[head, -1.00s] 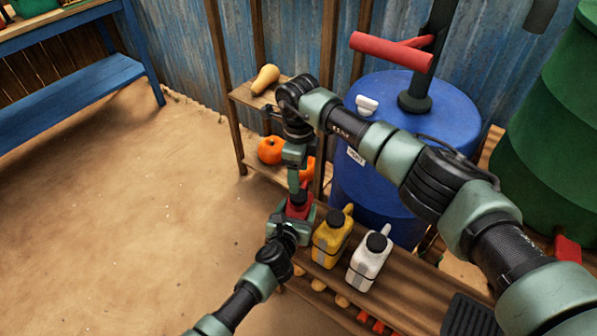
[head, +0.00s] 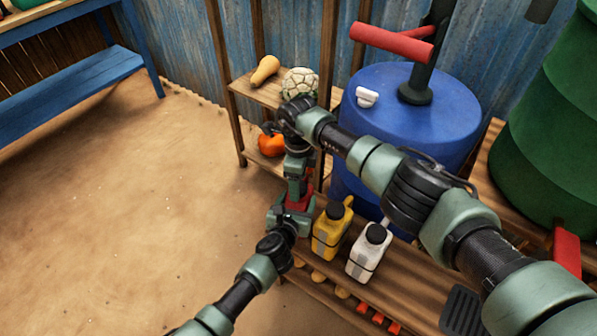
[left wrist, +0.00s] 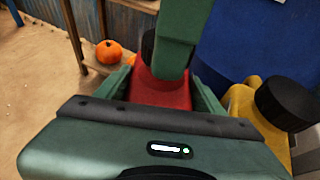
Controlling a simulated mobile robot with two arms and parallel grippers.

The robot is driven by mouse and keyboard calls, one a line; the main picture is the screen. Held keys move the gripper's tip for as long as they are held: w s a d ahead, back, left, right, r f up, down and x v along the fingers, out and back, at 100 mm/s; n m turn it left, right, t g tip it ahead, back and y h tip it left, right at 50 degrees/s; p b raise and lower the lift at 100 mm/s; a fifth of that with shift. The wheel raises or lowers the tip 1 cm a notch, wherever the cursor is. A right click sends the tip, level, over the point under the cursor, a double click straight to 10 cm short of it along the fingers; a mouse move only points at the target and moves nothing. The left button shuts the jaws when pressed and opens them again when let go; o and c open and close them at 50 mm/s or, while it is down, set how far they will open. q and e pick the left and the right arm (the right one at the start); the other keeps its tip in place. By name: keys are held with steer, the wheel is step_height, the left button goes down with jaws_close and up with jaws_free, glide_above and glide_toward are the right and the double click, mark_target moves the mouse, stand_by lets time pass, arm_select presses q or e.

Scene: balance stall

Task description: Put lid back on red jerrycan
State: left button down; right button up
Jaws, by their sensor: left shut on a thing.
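The red jerrycan (head: 300,202) stands at the left end of the low wooden bench, mostly covered by my grippers in the head view. My left gripper (head: 291,212) is shut on its body from the front. In the left wrist view the red jerrycan (left wrist: 160,90) is between the two green fingers. My right gripper (head: 297,190) points down right over the jerrycan's top. In the left wrist view a black lid (left wrist: 149,45) shows partly behind a green right-gripper finger, at the jerrycan's top. I cannot tell whether it is seated or held.
A yellow jerrycan (head: 331,232) and a white jerrycan (head: 368,254), both with black lids, stand close on the right. A blue barrel (head: 420,110) with a pump is behind. A shelf (head: 243,92) with gourds and a pale round melon (head: 300,84) stands at the back.

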steer(key=shift+f, duration=0.5)
jaws_close()
steer(key=m, duration=0.4)
steer(key=shift+m, duration=0.3)
steer(key=m, duration=0.3)
steer(key=shift+o, duration=0.5)
jaws_free()
